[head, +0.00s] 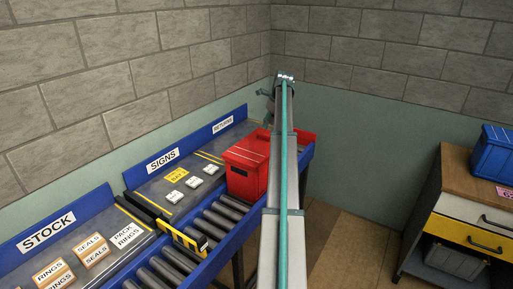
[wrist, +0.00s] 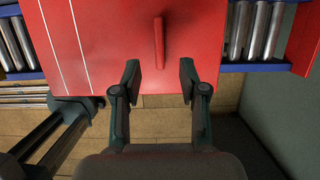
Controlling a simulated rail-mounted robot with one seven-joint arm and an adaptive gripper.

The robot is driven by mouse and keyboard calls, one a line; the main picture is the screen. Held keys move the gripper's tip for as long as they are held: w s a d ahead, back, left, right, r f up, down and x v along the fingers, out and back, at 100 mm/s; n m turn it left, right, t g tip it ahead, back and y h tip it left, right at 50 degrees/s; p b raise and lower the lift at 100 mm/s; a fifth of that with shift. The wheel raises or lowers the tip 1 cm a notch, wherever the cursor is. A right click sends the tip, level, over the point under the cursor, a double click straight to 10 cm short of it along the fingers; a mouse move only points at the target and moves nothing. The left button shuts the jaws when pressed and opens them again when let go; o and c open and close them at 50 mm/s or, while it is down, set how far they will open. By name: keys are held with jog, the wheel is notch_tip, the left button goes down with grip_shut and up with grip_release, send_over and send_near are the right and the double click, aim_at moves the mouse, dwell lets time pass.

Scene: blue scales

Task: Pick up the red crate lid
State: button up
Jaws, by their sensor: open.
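The red crate (head: 246,175) stands on the roller conveyor, partly hidden behind my arm in the head view. Its red lid (head: 247,152) is on top. In the wrist view the lid (wrist: 100,35) fills the upper middle, with pale lines on its left and a raised red bar handle (wrist: 158,42). My gripper (wrist: 159,75) is open and empty, its fingers spread to either side of the handle's line. The handle lies mostly beyond the fingertips in the picture; I cannot tell the height gap. In the head view my gripper is not clearly visible.
Blue-edged conveyor rollers (head: 215,222) run beside the crate. A red panel (head: 306,142) stands at the conveyor's far right. Small labelled boxes (head: 92,250) lie on the stock shelf at left. A cabinet (head: 470,215) with a blue bin (head: 494,155) stands at right; floor between is clear.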

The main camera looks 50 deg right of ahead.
aim_at(257, 145)
jog(key=shift+p+x, duration=1.1)
jog(key=shift+x, duration=2.3)
jog(key=shift+a, duration=0.1)
jog(key=shift+c, duration=0.4)
grip_shut()
